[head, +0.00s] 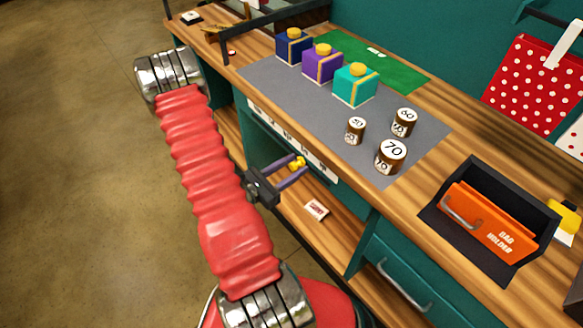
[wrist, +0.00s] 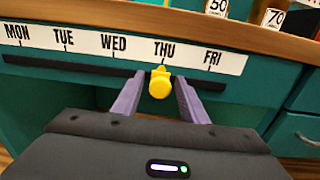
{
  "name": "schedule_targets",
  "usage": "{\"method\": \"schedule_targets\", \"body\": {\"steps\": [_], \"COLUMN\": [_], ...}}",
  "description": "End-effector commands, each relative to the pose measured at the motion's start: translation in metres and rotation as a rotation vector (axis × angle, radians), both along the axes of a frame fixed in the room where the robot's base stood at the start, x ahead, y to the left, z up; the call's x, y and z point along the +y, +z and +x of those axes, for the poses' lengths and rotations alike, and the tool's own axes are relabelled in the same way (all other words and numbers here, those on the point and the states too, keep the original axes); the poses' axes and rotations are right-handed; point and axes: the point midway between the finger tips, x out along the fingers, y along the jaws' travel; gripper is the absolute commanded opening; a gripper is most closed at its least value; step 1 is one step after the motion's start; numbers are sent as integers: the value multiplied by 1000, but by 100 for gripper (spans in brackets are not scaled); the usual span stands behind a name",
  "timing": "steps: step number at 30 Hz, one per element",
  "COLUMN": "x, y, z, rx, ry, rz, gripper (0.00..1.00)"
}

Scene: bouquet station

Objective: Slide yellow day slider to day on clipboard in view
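The yellow day slider (wrist: 160,84) sits on a dark rail under THU on the white day strip (wrist: 122,47), which reads MON to FRI. In the head view the slider (head: 298,163) shows at the front of the workbench. My gripper (wrist: 161,76) has its two purple fingers on either side of the slider, with small gaps showing between fingers and knob. It also shows in the head view (head: 294,170), reaching the bench front from my red arm. No clipboard can be made out in either view.
Navy, purple and teal boxes (head: 354,85) and several numbered cans (head: 391,156) stand on the grey mat (head: 290,108). An orange bag holder (head: 482,222) sits in a black tray. A small white card (head: 317,209) lies on the lower shelf. The rail is clear both sides.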

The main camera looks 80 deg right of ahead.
Motion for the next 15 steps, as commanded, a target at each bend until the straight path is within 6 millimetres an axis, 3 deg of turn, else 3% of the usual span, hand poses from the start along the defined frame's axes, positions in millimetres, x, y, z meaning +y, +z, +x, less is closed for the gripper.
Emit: {"method": "schedule_targets", "body": {"steps": [15], "x": [7], "y": [0], "z": [7], "rx": [1], "ry": [5], "rz": [1], "gripper": [42]}}
